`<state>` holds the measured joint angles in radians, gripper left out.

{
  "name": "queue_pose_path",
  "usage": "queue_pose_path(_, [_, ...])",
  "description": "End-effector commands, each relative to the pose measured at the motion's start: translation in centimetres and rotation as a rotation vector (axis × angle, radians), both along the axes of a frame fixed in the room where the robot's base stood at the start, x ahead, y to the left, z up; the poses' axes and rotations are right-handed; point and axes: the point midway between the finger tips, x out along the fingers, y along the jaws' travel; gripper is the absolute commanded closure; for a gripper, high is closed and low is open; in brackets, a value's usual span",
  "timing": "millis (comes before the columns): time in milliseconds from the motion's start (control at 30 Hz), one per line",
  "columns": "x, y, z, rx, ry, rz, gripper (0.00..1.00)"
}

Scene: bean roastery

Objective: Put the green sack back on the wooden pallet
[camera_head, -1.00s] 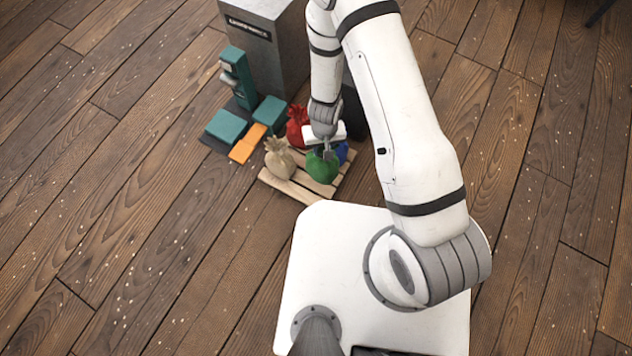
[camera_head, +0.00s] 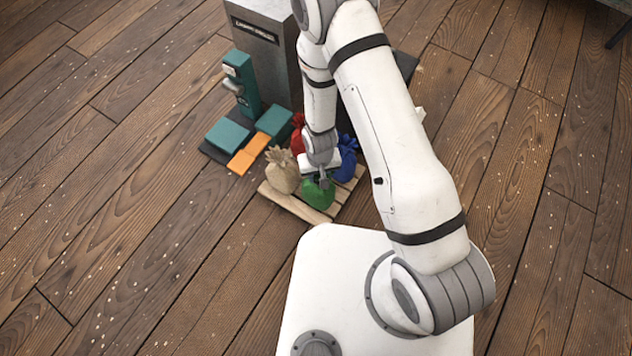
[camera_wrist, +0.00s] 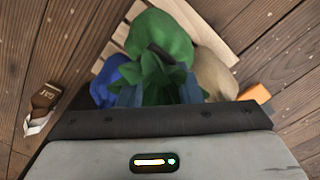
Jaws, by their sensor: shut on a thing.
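The green sack (camera_head: 317,195) is at the near part of the wooden pallet (camera_head: 290,203), between the beige sack and the blue sack. My gripper (camera_head: 323,182) is shut on its tied neck from above. In the wrist view the green sack (camera_wrist: 160,35) hangs or stands over the pallet slats (camera_wrist: 207,16), its leafy top between my fingers (camera_wrist: 160,94). It looks roughly upright. I cannot tell whether its base touches the slats.
The beige sack (camera_head: 283,172), blue sack (camera_head: 347,160) and red sack (camera_head: 298,136) stand close around on the pallet. A teal machine (camera_head: 241,82) with an orange part (camera_head: 249,153) and a grey cabinet (camera_head: 262,60) are behind. A brown pouch (camera_wrist: 45,97) lies on the floor.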

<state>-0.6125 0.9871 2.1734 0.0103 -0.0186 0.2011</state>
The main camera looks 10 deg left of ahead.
Motion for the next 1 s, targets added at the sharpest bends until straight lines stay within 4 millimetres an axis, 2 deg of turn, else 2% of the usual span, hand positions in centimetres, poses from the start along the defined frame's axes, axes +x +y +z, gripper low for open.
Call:
queue_pose_path(167, [0.1,0.0,-0.8,0.001,-0.002,-0.002,1.0])
queue_pose_path(467, [0.1,-0.1,-3.8,0.001,-0.002,-0.003,1.0])
queue_pose_path(933, [0.1,-0.1,-4.2,0.001,-0.002,-0.004,1.0])
queue_pose_path(967, [0.1,-0.1,-4.1,0.0,0.0,-0.004,0.66])
queue_pose_path(1000, [0.1,-0.1,-4.1,0.0,0.0,-0.004,0.63])
